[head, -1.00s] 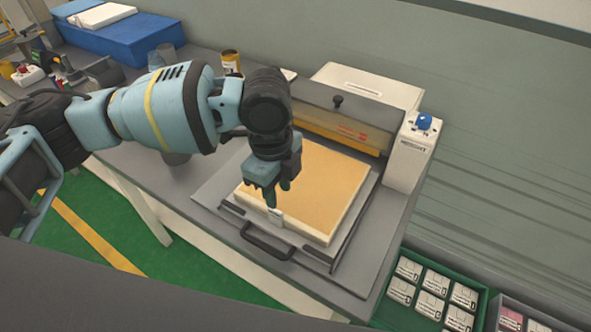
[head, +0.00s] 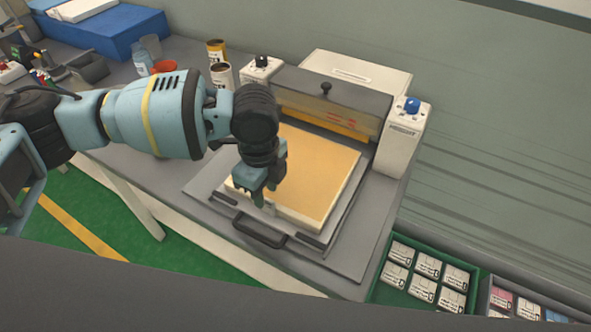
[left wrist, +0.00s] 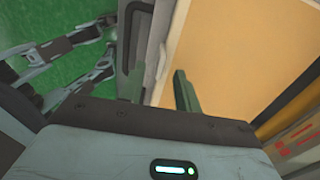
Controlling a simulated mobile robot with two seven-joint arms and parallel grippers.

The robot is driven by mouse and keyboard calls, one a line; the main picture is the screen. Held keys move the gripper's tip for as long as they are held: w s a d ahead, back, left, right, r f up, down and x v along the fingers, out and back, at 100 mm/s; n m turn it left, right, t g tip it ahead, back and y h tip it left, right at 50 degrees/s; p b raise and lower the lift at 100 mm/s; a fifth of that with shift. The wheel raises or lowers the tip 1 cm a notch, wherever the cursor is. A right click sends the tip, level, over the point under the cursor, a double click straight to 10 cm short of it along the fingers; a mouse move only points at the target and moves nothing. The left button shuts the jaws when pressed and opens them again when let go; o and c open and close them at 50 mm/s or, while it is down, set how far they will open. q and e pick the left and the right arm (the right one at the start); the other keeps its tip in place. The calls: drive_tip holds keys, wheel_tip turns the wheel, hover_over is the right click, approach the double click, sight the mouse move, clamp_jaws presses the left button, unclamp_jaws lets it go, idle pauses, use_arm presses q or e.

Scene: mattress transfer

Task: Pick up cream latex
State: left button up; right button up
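A square slab (head: 317,170) with a tan top and cream sides, apparently the cream latex, lies flat on a grey tray (head: 210,183) in front of a press. It also shows in the left wrist view (left wrist: 240,50). My left gripper (head: 262,200) points down at the slab's near left edge. In the left wrist view its two fingers (left wrist: 158,92) stand apart, one over the slab and one outside its edge. A small white tab (left wrist: 162,62) shows between them at the edge. Whether the fingers touch the slab is unclear.
The press (head: 330,98) with knobs stands behind the slab. A dark handle (head: 258,235) is at the tray's front. Cans (head: 217,50) and a blue block (head: 95,32) stand at the back left.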

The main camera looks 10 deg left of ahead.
use_arm(q)
drive_tip(key=shift+f, duration=1.05)
clamp_jaws()
